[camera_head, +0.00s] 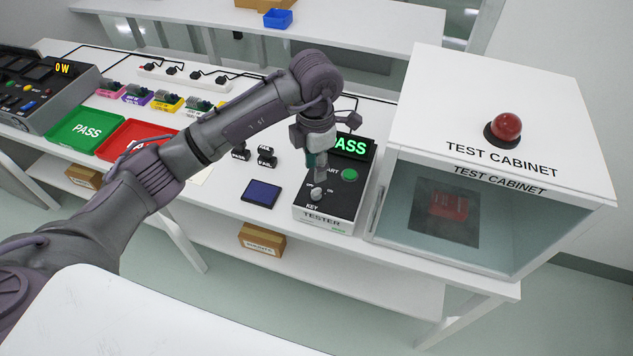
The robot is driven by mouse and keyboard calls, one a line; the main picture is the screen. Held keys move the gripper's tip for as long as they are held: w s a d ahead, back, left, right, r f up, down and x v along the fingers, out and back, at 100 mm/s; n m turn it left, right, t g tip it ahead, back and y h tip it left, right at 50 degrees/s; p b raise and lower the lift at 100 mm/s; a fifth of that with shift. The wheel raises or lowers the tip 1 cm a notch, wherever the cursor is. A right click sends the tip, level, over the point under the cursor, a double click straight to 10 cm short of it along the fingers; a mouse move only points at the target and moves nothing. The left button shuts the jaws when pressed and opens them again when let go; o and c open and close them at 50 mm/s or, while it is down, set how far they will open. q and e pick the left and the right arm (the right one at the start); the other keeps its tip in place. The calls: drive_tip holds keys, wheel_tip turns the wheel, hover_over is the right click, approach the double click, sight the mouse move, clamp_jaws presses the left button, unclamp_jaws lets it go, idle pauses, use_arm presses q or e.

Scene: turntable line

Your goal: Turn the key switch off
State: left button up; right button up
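The tester (332,212) is a dark box with a white front edge marked TESTER, standing on the white bench. Its key switch (316,195) is a small light knob near the front left, above the label KEY. Its screen (353,146) reads PASS in green, partly hidden by my arm. A green button (350,174) sits right of the key. My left gripper (318,178) points down over the tester, its tips at or just above the key. I cannot tell whether it touches the key or how far its fingers are apart. My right gripper is not in view.
The white test cabinet (590,190) with a red dome lamp (506,127) stands close on the right. A blue-black pad (261,193) and small black parts (265,156) lie left of the tester. A green PASS tray (84,130) and a red tray (130,136) lie further left.

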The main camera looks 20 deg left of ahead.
sight(316, 189)
use_arm(q)
wheel_tip(316, 189, down, 7)
drive_tip(key=shift+w+f+p, duration=0.1)
drive_tip(key=shift+p, duration=0.5)
drive_tip(key=shift+f, duration=0.35)
drive_tip(key=shift+c, duration=0.4)
clamp_jaws()
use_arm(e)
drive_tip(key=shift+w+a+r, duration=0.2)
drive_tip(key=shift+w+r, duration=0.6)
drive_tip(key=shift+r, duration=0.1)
